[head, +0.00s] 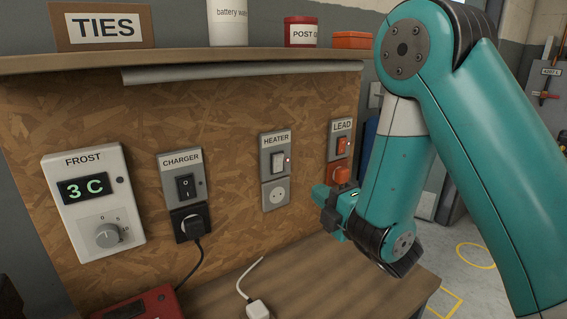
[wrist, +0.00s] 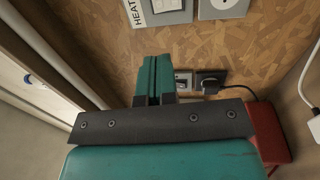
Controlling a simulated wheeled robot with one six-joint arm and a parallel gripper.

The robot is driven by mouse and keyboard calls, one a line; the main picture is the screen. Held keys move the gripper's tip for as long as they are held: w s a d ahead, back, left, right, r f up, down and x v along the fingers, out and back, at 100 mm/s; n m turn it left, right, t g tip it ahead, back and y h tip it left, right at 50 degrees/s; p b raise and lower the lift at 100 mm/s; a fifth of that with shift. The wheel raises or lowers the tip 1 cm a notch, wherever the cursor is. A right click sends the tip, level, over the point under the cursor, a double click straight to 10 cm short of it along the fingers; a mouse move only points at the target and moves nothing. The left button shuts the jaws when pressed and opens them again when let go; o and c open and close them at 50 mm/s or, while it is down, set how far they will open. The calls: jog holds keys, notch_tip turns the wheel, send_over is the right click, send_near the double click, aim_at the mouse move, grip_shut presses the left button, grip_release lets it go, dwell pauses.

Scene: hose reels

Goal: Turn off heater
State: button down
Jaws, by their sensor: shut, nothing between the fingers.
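The HEATER panel (head: 275,142) is a grey plate on the chipboard wall in the head view. Its white rocker switch (head: 278,162) has a small red light (head: 288,159) glowing beside it. A grey socket (head: 276,193), empty, sits below the switch. In the wrist view the HEATER panel (wrist: 140,12) shows at the top edge, partly cut off, with the socket (wrist: 222,6) beside it. My gripper (head: 322,193) is right of the heater socket and lower than the switch, apart from the panel. In the wrist view its teal fingers (wrist: 154,65) are together and empty.
The LEAD panel (head: 341,145) with an orange plug is just behind my gripper. The CHARGER switch (head: 185,187) and FROST thermostat (head: 92,203) are further left. A white plug (head: 258,310) lies on the bench. A shelf (head: 190,58) overhangs the panels.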

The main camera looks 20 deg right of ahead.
jog(key=shift+w, duration=0.1)
jog(key=p, duration=0.8)
send_near(278, 159)
jog(key=x, duration=0.5)
jog(key=shift+r, duration=0.3)
jog(key=p+x, duration=0.2)
jog(key=p, duration=0.1)
jog(key=shift+f, duration=0.2)
jog(key=shift+w+a+f, duration=0.1)
jog(key=shift+w, duration=0.15)
jog(key=shift+p, duration=0.3)
